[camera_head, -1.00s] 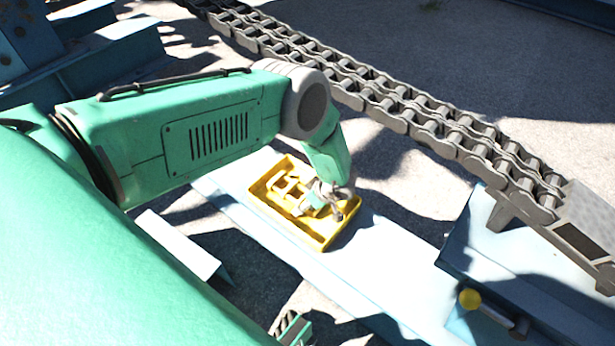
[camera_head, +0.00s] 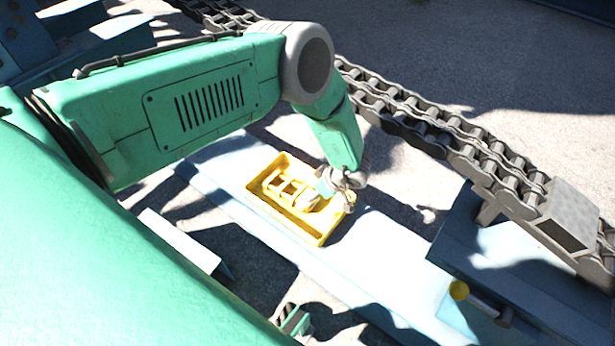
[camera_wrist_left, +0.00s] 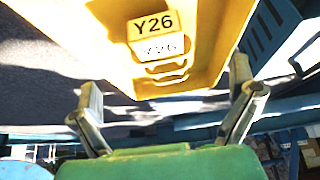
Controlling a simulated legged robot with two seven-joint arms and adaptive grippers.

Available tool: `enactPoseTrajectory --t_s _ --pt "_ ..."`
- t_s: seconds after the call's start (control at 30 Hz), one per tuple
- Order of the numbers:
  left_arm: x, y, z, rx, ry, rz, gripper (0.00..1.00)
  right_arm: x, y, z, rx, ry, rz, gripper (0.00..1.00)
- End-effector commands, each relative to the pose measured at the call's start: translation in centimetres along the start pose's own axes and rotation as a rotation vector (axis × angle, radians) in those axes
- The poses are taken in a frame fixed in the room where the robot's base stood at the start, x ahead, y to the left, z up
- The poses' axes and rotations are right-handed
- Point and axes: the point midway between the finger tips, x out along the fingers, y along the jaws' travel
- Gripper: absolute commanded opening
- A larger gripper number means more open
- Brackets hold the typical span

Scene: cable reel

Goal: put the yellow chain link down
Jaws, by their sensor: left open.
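The yellow chain link (camera_head: 288,189) lies inside a shallow yellow tray (camera_head: 318,237) on the pale blue beam. My left gripper (camera_head: 338,186) is over the right part of the tray, by the link's right end; its fingertips are small there. In the left wrist view its two fingers are spread wide with nothing between them (camera_wrist_left: 165,108). Ahead of them that view shows the yellow tray (camera_wrist_left: 210,30) and "Y26" markings, one on a yellow plate (camera_wrist_left: 153,25) and one on a whiter face. No right gripper can be made out.
A grey double-row chain (camera_head: 430,125) runs diagonally behind the tray to a grey block (camera_head: 570,215) at the right. The pale beam (camera_head: 375,260) is clear right of the tray.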

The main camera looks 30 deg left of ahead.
Motion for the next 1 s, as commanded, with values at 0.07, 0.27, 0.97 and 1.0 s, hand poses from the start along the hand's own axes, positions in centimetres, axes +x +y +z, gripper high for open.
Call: enactPoseTrajectory --t_s 0.07,0.27,0.97,1.0 --pt "-1.5 0.0 -0.1 0.000 -0.001 0.000 1.00 -0.7 0.0 0.0 0.000 0.000 0.000 0.40" --pt "-3.0 0.0 0.0 0.000 0.000 -0.001 1.00 -1.1 0.0 -0.1 0.000 0.000 0.000 0.40" --pt "-4.2 -13.7 -4.0 0.991 0.022 0.336 1.00 -1.1 0.0 0.0 0.000 0.000 0.000 0.40" --pt "-4.8 -15.7 -3.9 1.075 -0.020 0.357 1.00 -1.1 0.0 -0.1 0.000 0.000 0.000 0.40"
